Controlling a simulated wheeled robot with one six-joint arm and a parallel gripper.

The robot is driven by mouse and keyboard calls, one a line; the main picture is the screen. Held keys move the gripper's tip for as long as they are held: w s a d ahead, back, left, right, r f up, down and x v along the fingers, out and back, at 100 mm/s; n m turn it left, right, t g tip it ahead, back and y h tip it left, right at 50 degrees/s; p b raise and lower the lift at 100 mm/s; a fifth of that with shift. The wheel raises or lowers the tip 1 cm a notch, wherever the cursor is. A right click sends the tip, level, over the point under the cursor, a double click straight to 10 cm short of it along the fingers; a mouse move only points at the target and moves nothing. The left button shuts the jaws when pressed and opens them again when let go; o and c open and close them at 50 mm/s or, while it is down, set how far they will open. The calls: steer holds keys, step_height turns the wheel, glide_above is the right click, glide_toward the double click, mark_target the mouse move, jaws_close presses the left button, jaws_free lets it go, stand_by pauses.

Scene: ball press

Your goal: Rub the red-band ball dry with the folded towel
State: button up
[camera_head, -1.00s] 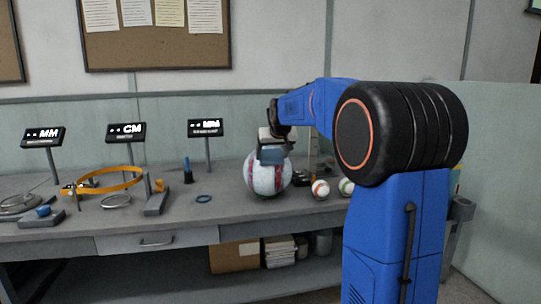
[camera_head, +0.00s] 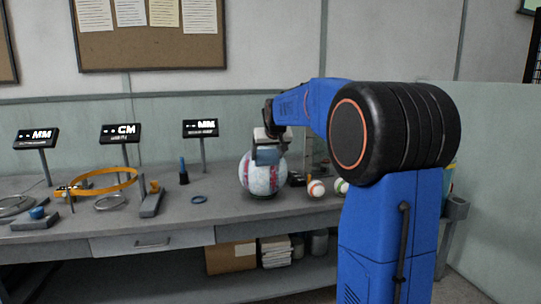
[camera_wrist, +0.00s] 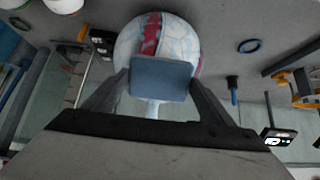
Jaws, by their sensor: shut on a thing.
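A large white ball with a red band and pale blue lines (camera_head: 258,184) stands on the workbench, also in the wrist view (camera_wrist: 186,38). My gripper (camera_head: 268,148) is above it, with its fingers on both sides of a blue-grey folded towel (camera_head: 267,157). In the wrist view the towel (camera_wrist: 160,78) is a flat pad held between the fingers, covering part of the ball. It looks to be at the ball's upper near side; whether it touches is hard to tell. A smaller white ball with an orange-red band (camera_head: 316,188) sits to the right.
A green-marked ball (camera_head: 341,186) sits beside the small orange-red one. On the workbench (camera_head: 225,208) are a blue ring (camera_head: 199,199), a dark-based blue-topped piece (camera_head: 183,174) and an orange ring gauge (camera_head: 105,181). Displays stand behind. The bench is clear just left of the large ball.

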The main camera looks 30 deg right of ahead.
steer(key=shift+w+a, duration=0.1)
steer(key=shift+a, duration=0.4)
steer(key=shift+d, duration=0.1)
steer(key=shift+s+d, duration=0.2)
steer(key=shift+d, duration=0.5)
steer(key=shift+s+d, duration=0.2)
steer(key=shift+d, duration=0.45)
steer(key=shift+w+a, duration=0.2)
steer(key=shift+a, duration=0.55)
steer(key=shift+w+a, duration=0.2)
steer(key=shift+a, duration=0.5)
steer(key=shift+s+d, duration=0.2)
steer(key=shift+d, duration=0.5)
steer(key=shift+s+d, duration=0.2)
steer(key=shift+d, duration=0.5)
steer(key=shift+a, duration=0.1)
